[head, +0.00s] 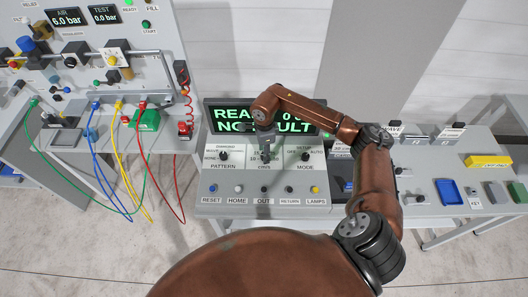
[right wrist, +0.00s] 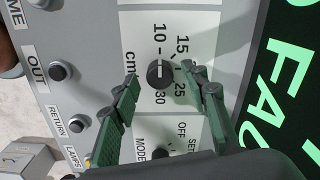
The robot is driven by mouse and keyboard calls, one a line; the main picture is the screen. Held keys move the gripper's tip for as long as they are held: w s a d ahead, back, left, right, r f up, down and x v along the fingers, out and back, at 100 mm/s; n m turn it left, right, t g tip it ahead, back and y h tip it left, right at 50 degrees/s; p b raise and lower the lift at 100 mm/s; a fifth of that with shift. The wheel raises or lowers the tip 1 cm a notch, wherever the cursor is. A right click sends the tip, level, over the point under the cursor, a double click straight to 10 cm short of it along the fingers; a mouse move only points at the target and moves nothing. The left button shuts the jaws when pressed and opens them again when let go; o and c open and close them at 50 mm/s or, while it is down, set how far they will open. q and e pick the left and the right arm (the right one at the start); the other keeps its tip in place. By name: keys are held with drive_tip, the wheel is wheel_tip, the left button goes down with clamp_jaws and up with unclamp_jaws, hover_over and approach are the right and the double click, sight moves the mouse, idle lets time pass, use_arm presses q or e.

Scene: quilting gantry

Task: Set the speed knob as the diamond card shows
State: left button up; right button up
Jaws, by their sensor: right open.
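The speed knob (right wrist: 160,73) is a round black knob on the panel, with 10, 15, 25 and 30 printed around it and "cm/s" beside it. I cannot tell its exact setting. My right gripper (right wrist: 160,74) is open, with its green fingers on either side of the knob and a gap to each; whether the tips are level with it is unclear. In the head view my right gripper (head: 265,152) hangs over the middle of the panel and hides most of the knob. I cannot make out a diamond card. My left gripper is not in view.
The pattern knob (head: 223,156) and mode knob (head: 305,156) flank the speed knob. A row of buttons (head: 264,189) runs below. The display (head: 230,115) behind reads ready and no fault. Right are a blue tray (head: 449,192) and a yellow block (head: 488,161); left are coloured hoses (head: 122,175).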

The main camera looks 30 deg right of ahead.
drive_tip(key=shift+f, duration=0.25)
clamp_jaws()
idle(0.4)
